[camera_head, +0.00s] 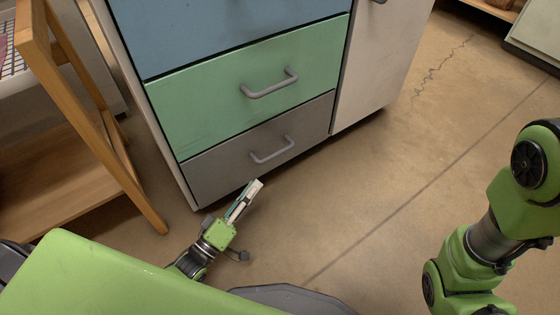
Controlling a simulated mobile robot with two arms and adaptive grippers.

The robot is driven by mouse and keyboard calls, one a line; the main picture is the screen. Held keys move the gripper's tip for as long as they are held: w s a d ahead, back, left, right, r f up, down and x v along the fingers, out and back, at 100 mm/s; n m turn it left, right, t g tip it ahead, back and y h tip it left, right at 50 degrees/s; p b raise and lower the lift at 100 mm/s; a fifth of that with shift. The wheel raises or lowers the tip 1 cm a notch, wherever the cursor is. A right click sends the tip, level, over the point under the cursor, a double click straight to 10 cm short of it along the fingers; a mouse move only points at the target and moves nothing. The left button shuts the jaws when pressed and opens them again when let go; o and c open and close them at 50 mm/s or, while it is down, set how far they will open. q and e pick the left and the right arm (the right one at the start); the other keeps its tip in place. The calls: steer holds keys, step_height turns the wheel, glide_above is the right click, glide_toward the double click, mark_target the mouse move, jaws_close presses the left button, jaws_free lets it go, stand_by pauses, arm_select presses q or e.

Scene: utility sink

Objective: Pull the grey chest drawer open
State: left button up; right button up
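The grey drawer (225,165) is the bottom drawer of a chest, below a green drawer (220,104) and a blue one (215,30). Its front looks flush with the chest, so it appears shut. Its grey bar handle (272,152) sits at the middle of the front. My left gripper (252,190) is in front of the grey drawer, just below and left of the handle in the picture, and apart from it. Its fingers look close together, but I cannot tell whether they are fully shut. My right arm is at the right edge; its gripper is out of view.
A wooden shelf stand (85,105) stands close left of the chest. A pale cabinet door (378,65) adjoins the drawers on the right. The concrete floor (400,190) in front and to the right is clear. A cabinet (538,35) is at the far right.

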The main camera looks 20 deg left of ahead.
mark_target(280, 151)
arm_select(q)
steer(key=b+x, duration=0.5)
steer(key=x, duration=0.7)
steer(key=shift+w+d+r+b, duration=0.1)
steer(key=shift+w+b, duration=0.25)
steer(key=shift+b, duration=0.05)
steer(key=shift+w+d+r, duration=0.2)
steer(key=shift+w, duration=0.25)
jaws_close()
